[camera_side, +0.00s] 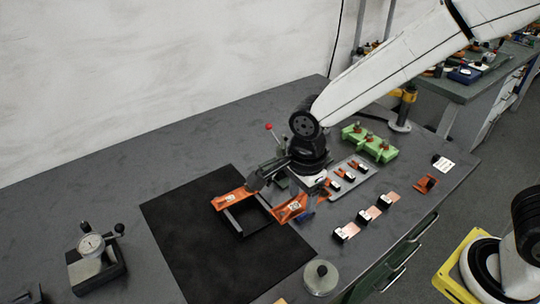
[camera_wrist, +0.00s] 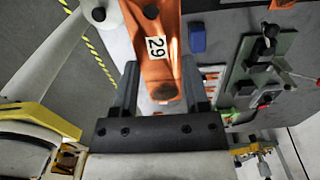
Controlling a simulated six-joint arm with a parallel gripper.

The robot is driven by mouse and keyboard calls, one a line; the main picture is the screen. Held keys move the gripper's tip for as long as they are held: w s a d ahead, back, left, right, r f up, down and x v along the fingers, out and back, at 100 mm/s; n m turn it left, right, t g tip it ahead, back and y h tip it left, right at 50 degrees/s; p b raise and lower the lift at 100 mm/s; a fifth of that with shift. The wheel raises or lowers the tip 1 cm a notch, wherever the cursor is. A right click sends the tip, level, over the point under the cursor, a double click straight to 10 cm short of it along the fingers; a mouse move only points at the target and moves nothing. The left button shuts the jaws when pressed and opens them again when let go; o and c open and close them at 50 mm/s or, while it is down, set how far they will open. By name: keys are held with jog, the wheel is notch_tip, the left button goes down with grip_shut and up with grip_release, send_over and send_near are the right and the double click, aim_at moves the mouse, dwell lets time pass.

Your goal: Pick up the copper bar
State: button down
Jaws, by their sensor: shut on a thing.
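My gripper (camera_side: 256,183) is low over the black mat (camera_side: 180,240), near the dark square frame (camera_side: 233,222). An orange piece (camera_side: 232,199) with a white tag lies at the fingertips in the side view. A second orange piece (camera_side: 290,209) is at the frame's right. Copper-coloured strips (camera_side: 374,213) with black and white blocks lie farther right. I cannot tell which thing is the copper bar.
A dial gauge (camera_side: 91,245) stands at the left. A grey tray (camera_side: 349,174) with small orange and black parts and a green fixture (camera_side: 369,142) are right of my arm. A round metal piece (camera_side: 320,277) sits near the front edge.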

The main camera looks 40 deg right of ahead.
jog(key=shift+s+d+r, duration=0.1)
jog(key=shift+s+r, duration=0.05)
jog(key=shift+s, duration=0.1)
dwell(0.6)
jog(key=shift+w+d, duration=0.2)
jog(key=shift+w, duration=0.4)
jog(key=w+d+f, duration=0.3)
jog(key=w+d, duration=0.7)
jog(key=w+d+f, duration=0.2)
jog(key=w+d, duration=0.8)
jog(key=w, duration=0.1)
jog(key=shift+d+f, duration=0.4)
jog(key=shift+f, duration=0.15)
jog(key=shift+w+f, duration=0.1)
jog(key=shift+f, duration=2.4)
